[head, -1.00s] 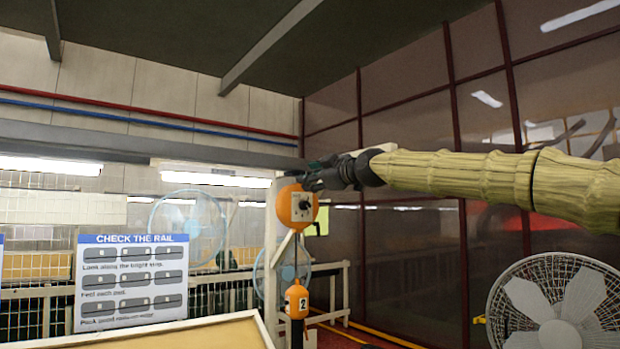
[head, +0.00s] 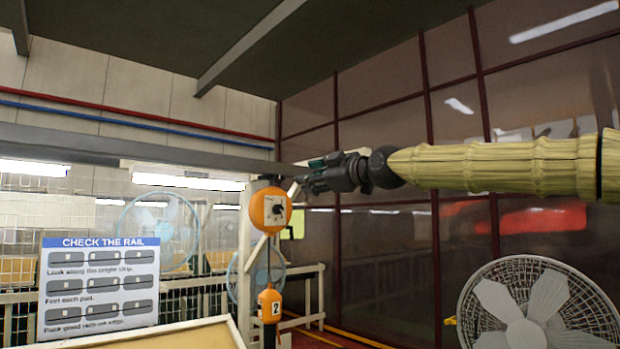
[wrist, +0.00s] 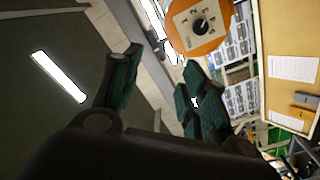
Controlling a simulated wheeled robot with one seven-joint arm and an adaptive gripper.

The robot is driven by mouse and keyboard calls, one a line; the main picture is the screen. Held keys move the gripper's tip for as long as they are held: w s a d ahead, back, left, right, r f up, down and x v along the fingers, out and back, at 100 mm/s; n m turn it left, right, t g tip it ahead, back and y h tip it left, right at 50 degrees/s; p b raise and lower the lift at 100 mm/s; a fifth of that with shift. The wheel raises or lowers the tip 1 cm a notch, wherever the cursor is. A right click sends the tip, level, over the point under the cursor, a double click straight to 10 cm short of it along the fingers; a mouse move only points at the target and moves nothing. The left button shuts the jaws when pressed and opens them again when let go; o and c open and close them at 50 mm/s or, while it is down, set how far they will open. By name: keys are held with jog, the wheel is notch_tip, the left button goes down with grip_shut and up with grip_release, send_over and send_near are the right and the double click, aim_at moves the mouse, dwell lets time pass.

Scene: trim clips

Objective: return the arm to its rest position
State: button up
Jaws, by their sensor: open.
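My arm, in a ribbed yellow sleeve, reaches in from the right edge of the head view, roughly level and high above the work surface. My gripper (head: 308,182) is at its left end, dark with green fingers, and holds nothing. In the wrist view the two green-padded fingers (wrist: 158,78) are spread well apart, with nothing between them. An orange box with a dial (head: 270,210) appears just left of the fingertips in the head view. It also shows beyond the fingers in the wrist view (wrist: 188,40). I cannot tell the distance between them.
An orange unit marked 2 (head: 269,304) hangs below the box. A sign board (head: 98,286) and a tan-topped surface (head: 190,337) are at lower left. A fan (head: 535,312) stands at lower right. In the wrist view, a tan board (wrist: 285,35) with papers is at right.

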dwell(0.3)
